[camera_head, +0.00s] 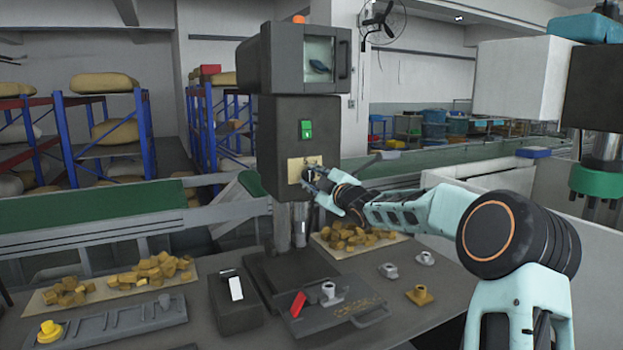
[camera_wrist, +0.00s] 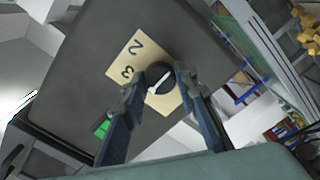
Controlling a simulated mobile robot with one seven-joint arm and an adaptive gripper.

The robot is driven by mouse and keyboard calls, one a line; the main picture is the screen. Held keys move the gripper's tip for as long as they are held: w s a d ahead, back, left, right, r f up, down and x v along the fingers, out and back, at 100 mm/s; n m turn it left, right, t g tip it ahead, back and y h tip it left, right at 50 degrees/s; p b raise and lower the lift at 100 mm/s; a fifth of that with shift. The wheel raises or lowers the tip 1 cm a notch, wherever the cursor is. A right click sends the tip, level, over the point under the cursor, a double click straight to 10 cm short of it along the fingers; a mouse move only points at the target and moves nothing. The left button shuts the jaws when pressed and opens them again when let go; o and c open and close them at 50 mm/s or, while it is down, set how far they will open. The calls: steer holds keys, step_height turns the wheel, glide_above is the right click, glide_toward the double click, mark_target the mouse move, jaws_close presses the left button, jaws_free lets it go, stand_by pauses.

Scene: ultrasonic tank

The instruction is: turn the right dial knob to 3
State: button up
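A dark round dial knob (camera_wrist: 157,74) with a white pointer line sits on a beige plate (camera_wrist: 121,60) in the wrist view. The numbers 2 and 3 show on the plate left of the knob. The pointer line slants from lower left to upper right, not clearly at either number. My gripper (camera_wrist: 159,76) has its fingers apart, one on each side of the knob; firm contact does not show. In the head view the plate (camera_head: 294,172) is on the dark machine's front (camera_head: 277,118). My gripper (camera_head: 310,177) covers the knob there.
A green switch (camera_head: 305,129) sits above the plate. Below is a dark table with a red-handled tray (camera_head: 340,318), a black box with a white switch (camera_head: 234,300), small metal fittings (camera_head: 389,270) and piles of yellow-brown pieces (camera_head: 160,268). A large white block (camera_head: 520,78) stands at upper right.

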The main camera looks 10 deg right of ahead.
steer(key=c, duration=0.4)
steer(key=m+p, duration=0.3)
steer(key=m, duration=0.1)
steer(key=shift+r, duration=0.1)
steer(key=m+p, duration=0.2)
steer(key=m, duration=0.2)
steer(key=shift+m, duration=0.3)
stand_by(0.3)
steer(key=o, duration=1.2)
steer(key=shift+c, duration=0.2)
